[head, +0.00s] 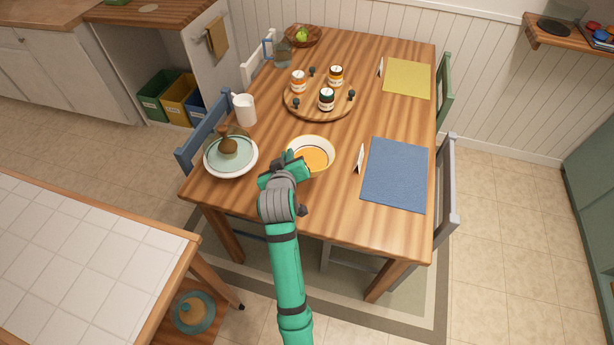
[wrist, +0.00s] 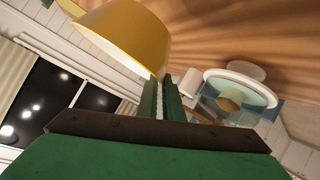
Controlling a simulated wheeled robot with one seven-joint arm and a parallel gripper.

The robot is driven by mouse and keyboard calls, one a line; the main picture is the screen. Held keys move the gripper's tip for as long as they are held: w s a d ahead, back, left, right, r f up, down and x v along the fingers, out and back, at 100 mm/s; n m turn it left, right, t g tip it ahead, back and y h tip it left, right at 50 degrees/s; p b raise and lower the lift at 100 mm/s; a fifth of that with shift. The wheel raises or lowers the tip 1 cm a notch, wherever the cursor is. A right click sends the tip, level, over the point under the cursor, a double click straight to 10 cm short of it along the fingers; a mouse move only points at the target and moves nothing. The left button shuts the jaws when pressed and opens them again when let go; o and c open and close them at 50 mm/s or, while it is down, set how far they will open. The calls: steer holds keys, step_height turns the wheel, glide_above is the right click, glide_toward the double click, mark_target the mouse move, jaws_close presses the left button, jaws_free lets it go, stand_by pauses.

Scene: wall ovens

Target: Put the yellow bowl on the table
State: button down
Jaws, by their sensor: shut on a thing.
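A plate with a brown item (head: 230,156) is left of the bowl, with a white mug (head: 244,109) behind. A round wooden tray (head: 310,108) with jars stands farther back. A blue placemat (head: 396,174) lies right, beside a small white card (head: 358,158).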

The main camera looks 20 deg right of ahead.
steer(key=s+a+r, duration=0.2)
steer(key=s+r, duration=0.1)
steer(key=s, duration=1)
steer(key=shift+h, duration=0.3)
steer(key=shift+w+d+f, duration=0.35)
steer(key=shift+w+f, duration=1.75)
steer(key=shift+w, duration=0.2)
steer(key=shift+w+d+f, duration=0.35)
steer(key=shift+w+f, duration=1.8)
steer(key=shift+w, duration=0.15)
steer(key=shift+w+d+f, duration=0.35)
steer(key=shift+w+f, duration=1.75)
steer(key=shift+w, duration=0.2)
steer(key=c, duration=1.9)
jaws_free()
steer(key=shift+f, duration=0.15)
